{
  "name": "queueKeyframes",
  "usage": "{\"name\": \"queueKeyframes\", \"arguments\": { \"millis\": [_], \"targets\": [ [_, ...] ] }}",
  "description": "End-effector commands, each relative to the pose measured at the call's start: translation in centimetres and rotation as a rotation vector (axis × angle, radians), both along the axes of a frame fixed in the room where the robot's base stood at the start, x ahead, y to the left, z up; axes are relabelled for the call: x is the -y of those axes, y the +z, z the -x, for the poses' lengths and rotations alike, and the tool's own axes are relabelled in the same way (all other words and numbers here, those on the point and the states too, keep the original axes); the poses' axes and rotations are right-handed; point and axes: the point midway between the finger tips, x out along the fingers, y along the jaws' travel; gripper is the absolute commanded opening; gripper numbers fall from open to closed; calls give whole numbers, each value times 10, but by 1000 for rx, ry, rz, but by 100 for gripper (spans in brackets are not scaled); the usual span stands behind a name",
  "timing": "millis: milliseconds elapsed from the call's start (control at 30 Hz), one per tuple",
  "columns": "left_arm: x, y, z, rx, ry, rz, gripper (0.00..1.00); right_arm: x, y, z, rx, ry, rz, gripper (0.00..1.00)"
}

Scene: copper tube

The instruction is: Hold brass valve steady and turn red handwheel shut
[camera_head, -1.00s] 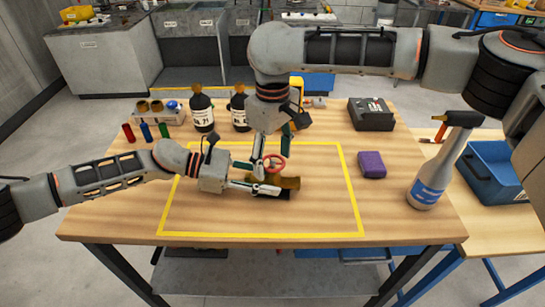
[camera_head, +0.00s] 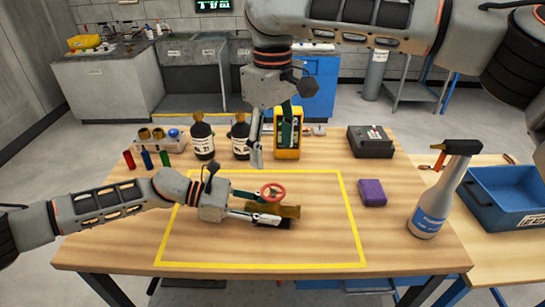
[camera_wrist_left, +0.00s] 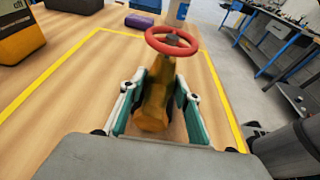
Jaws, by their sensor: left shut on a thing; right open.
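The brass valve (camera_head: 286,211) lies on the table inside the yellow outline, with its red handwheel (camera_head: 272,192) on top. My left gripper (camera_head: 258,207) is shut on the brass valve, one finger on each side of its body. The left wrist view shows the valve (camera_wrist_left: 155,100) between the teal finger pads, with the red handwheel (camera_wrist_left: 171,41) standing clear beyond them. My right gripper (camera_head: 272,150) is open and empty, above and behind the handwheel, apart from it. Part of the valve is hidden by the left fingers in the head view.
Two dark bottles (camera_head: 202,141), a yellow device (camera_head: 288,152) and a black box (camera_head: 371,141) stand at the back. A purple block (camera_head: 372,192) lies right of the outline. A spray bottle (camera_head: 432,204) stands at the right edge. The outlined area around the valve is mostly clear.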

Motion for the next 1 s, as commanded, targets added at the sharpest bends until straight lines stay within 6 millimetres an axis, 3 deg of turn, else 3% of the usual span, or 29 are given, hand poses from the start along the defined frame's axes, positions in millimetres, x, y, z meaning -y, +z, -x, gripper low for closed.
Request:
{"name": "queueKeyframes", "arguments": {
  "millis": [367, 400, 467, 833, 1000],
  "targets": [
    [0, 0, 0, 0, -1, 0, 20, 0, 1, 0, 0, 0, 0, 58],
    [0, 0, 0, 0, -1, 0, 37, 0, 1, 0, 0, 0, 0, 58],
    [0, 0, 0, 0, -1, 0, 52, 0, 1, 0, 0, 0, 0, 58],
    [-2, 0, 0, 0, 0, 0, 52, 0, 1, 0, 0, 0, 0, 58],
    [-19, 5, -1, 0, 3, -1, 52, 0, 1, 0, 0, 0, 0, 58]
  ]
}}
